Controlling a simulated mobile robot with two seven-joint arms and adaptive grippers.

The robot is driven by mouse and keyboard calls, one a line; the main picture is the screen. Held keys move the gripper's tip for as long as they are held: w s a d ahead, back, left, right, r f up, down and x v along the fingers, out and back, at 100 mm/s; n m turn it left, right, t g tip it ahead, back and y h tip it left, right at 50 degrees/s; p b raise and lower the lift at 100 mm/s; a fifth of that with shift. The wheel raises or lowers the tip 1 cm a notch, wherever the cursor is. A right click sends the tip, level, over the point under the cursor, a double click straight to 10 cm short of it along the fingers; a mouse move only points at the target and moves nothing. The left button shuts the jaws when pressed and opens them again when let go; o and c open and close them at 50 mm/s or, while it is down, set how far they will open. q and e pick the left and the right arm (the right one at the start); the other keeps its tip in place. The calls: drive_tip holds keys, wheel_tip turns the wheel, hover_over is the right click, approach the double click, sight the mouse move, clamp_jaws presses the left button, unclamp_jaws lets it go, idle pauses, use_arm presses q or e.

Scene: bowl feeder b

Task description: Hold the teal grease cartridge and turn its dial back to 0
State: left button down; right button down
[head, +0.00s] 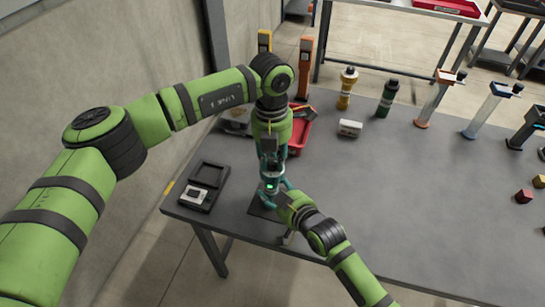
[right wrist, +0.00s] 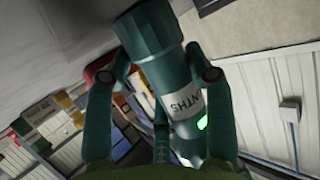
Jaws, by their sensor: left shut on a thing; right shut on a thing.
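The teal grease cartridge (head: 269,188) is upright between my two grippers over the near left part of the table, with a small green light on it. In the right wrist view the cartridge (right wrist: 161,66) shows its wide end and a white label reading "NTHS". My left gripper (head: 269,172) comes from above and is shut on its upper part. My right gripper (head: 277,187) comes from the near right and is shut around its body; its fingers lie on both sides in the wrist view (right wrist: 160,75). The dial's reading is hidden or too small to tell.
A black tray-like device (head: 209,174) lies left on the grey table (head: 430,190). A dark mat (head: 259,209) lies under the grippers. A red bin (head: 298,138) stands behind, with a white box (head: 350,128), a yellow bottle (head: 347,90) and a green bottle (head: 387,98) farther right.

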use_arm(q)
drive_tip(key=m, duration=0.4)
drive_tip(key=shift+m, duration=0.4)
use_arm(e)
drive_tip(key=shift+s+f, duration=0.1)
drive_tip(key=shift+f, duration=0.05)
use_arm(q)
drive_tip(key=m, duration=0.4)
drive_tip(key=shift+m, duration=0.3)
drive_tip(key=m, duration=0.4)
drive_tip(key=shift+d+y, duration=0.1)
drive_tip(key=shift+y, duration=0.2)
drive_tip(key=shift+m, duration=2.1)
drive_tip(key=c, duration=1)
unclamp_jaws()
drive_tip(key=shift+o, duration=0.2)
drive_tip(key=shift+r, duration=0.1)
wheel_tip(320, 180, up, 12)
drive_tip(key=w, duration=0.1)
drive_tip(key=shift+d, duration=0.4)
